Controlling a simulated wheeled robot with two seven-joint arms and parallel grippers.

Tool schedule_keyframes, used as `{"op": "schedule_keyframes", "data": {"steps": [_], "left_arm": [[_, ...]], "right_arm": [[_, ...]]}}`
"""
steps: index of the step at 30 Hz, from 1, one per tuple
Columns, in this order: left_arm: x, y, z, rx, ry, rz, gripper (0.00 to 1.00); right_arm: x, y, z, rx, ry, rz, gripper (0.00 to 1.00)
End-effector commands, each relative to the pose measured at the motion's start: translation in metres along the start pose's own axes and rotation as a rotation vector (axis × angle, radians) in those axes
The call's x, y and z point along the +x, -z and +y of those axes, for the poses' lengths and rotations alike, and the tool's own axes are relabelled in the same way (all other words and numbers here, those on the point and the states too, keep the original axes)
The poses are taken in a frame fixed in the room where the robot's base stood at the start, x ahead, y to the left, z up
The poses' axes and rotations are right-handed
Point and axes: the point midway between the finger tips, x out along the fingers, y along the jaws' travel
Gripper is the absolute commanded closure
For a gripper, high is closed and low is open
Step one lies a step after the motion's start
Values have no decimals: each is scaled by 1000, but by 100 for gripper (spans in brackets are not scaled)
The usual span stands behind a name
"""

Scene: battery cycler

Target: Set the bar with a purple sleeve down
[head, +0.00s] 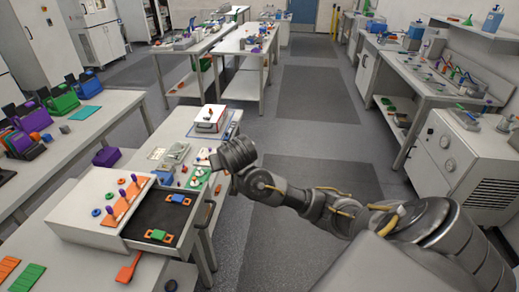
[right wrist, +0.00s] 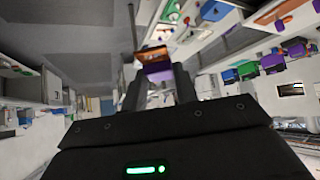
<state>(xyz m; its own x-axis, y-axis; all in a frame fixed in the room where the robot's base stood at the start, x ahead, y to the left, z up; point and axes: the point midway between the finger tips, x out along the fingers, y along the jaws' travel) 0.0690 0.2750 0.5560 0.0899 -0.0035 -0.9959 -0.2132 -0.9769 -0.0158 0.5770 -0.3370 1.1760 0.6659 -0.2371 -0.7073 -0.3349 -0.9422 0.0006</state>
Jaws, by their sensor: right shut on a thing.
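My right gripper (right wrist: 158,85) is shut on a bar with a purple sleeve (right wrist: 157,74), which sits between the two dark fingers in the right wrist view. An orange end of the bar shows beyond the sleeve. In the head view my right gripper (head: 213,160) is above the middle bench, beside the open drawer; the held bar cannot be made out there. The dark-lined drawer (head: 127,229) holds a bar with a blue or purple sleeve (head: 178,198) and a bar with a green sleeve (head: 158,235). My left gripper is not in view.
The white cabinet top (head: 75,205) carries an orange plate with purple-topped pegs (head: 122,203) and small rings. An orange tool (head: 129,268) lies in front of the drawer. Side tables hold coloured bins (head: 62,100).

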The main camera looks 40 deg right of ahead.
Motion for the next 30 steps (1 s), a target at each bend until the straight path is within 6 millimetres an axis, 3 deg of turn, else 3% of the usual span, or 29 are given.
{"op": "schedule_keyframes", "data": {"steps": [1,4,9,18,30], "left_arm": [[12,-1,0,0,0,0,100],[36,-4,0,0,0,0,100],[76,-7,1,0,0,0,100],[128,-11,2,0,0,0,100],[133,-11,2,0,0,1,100]], "right_arm": [[-4,-13,-20,-40,47,3,95],[-12,-42,-53,-119,124,3,95],[-8,-82,-79,-190,193,2,95],[13,-127,-93,-234,235,2,95],[14,-132,-95,-240,241,1,95]]}}
